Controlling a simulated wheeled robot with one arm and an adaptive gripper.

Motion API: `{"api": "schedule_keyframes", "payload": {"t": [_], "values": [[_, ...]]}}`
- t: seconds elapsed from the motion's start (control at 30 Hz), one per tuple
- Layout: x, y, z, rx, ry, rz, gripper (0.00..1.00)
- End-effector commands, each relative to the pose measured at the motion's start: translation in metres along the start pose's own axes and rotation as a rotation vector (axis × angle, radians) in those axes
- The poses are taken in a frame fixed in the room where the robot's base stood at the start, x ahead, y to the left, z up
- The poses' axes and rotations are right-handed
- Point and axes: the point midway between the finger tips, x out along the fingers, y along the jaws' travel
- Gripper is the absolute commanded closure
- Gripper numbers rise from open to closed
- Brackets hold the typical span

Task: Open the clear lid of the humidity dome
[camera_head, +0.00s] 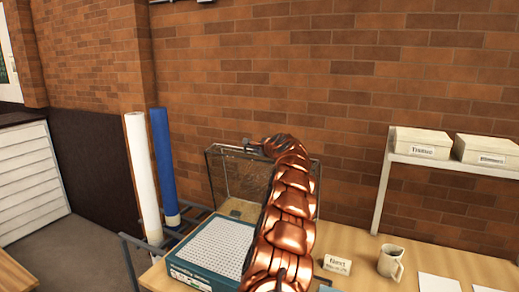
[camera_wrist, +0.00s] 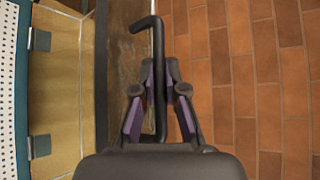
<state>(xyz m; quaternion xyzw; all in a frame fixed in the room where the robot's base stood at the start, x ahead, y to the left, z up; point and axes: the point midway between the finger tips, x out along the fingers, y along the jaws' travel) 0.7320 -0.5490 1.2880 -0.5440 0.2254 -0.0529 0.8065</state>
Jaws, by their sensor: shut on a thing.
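The humidity dome has a teal base (camera_head: 190,275) with a white perforated tray (camera_head: 213,248) on top. Its clear lid (camera_head: 230,172), dark-edged, stands raised and near upright at the back of the base. In the wrist view the lid (camera_wrist: 127,45) is a brownish see-through pane, seen edge-on beside the base (camera_wrist: 22,90). My gripper (camera_wrist: 159,68) is shut on the lid's dark bent handle (camera_wrist: 157,35). In the head view my gripper (camera_head: 252,147) is small at the lid's top edge, and my copper arm hides the lid's right part.
A white roll (camera_head: 141,180) and a blue roll (camera_head: 162,165) stand left of the dome. A sign (camera_head: 337,264), a mug (camera_head: 391,262) and papers (camera_head: 438,283) lie right on the wooden table. A shelf (camera_head: 440,161) holds boxes. A brick wall (camera_head: 350,100) stands close behind.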

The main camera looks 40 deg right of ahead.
Motion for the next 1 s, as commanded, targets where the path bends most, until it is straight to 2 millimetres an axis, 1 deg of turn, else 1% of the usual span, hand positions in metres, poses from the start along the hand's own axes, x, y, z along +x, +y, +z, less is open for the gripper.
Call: {"api": "schedule_keyframes", "payload": {"t": [0.03,0.07,0.1,0.3,0.67,0.77,1.0], "values": [[0.001,0.001,0.002,-0.001,-0.003,0.002,1.0],[0.001,0.001,0.002,-0.001,-0.003,0.002,0.86],[0.001,0.001,0.002,-0.001,-0.003,0.002,0.82],[0.0,0.0,0.0,0.0,-0.001,0.001,0.63],[-0.002,0.0,-0.001,0.001,0.001,0.0,0.63],[-0.005,0.0,-0.002,0.003,0.002,0.0,0.63],[-0.021,-0.002,-0.002,0.004,0.002,-0.001,0.63]]}}
